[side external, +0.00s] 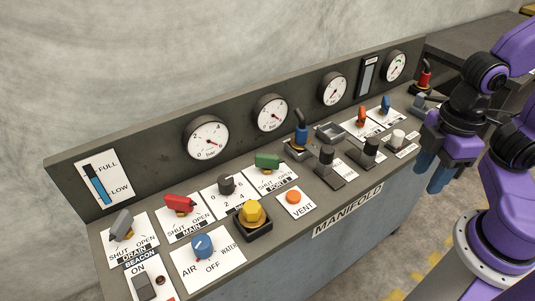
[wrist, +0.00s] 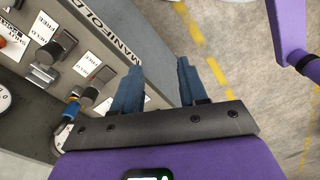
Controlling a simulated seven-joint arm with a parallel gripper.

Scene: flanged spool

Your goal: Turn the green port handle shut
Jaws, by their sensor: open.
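The green port handle (side external: 267,160) sits on a white plate marked SHUT and OPEN, near the middle of the manifold panel in the side external view. It lies roughly level along the panel; which mark it points to is hard to tell. I do not see it in the wrist view. My gripper (side external: 435,175) hangs beyond the panel's right front edge, well right of the green handle. Its blue fingers point down, apart and empty.
A red handle (side external: 180,204) and a grey handle (side external: 122,225) stand left of the green one. A yellow knob (side external: 252,214), an orange vent button (side external: 293,197) and a blue-topped fitting (side external: 301,131) are close by. Gauges (side external: 270,113) line the back wall.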

